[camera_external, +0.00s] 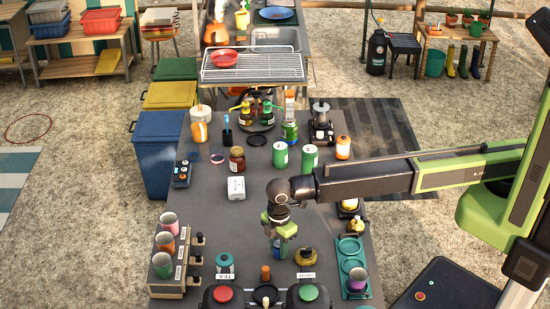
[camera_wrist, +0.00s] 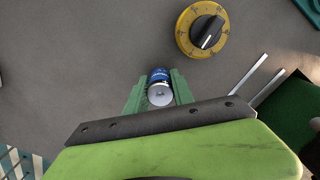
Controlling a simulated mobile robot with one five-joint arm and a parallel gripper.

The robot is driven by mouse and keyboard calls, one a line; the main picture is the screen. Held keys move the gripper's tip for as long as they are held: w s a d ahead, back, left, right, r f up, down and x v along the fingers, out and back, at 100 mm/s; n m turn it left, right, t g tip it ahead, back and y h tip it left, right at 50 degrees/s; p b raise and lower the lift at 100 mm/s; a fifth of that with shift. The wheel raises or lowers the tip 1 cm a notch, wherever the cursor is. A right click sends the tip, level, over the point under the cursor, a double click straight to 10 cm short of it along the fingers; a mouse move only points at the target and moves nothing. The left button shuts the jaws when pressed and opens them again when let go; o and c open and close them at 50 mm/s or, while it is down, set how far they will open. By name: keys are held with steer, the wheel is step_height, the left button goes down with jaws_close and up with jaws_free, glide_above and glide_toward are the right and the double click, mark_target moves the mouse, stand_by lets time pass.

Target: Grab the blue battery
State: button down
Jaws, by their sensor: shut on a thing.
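The blue battery (camera_wrist: 158,76) shows in the wrist view as a small cylinder with a blue label and a silver end turned to the camera. My gripper (camera_wrist: 159,88) has its two green fingers on either side of it, shut on it. In the external view my gripper (camera_external: 280,246) points down at the grey table, low over its front middle part. The battery is mostly hidden by the fingers there. I cannot tell whether it touches the table.
A yellow dial with a black knob (camera_wrist: 201,30) lies close by; it also shows in the external view (camera_external: 306,257). A cup rack (camera_external: 168,262) stands at left, a teal tray (camera_external: 351,258) at right. A white box (camera_external: 236,188) lies behind.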

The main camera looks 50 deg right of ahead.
step_height(320, 180, up, 5)
steer(key=p, duration=0.4)
steer(key=shift+f, duration=0.2)
steer(key=w+d+r+p, duration=0.4)
steer(key=d+r+p, duration=0.1)
steer(key=d, duration=0.6)
steer(key=shift+r+p, duration=0.3)
steer(key=shift+r, duration=0.05)
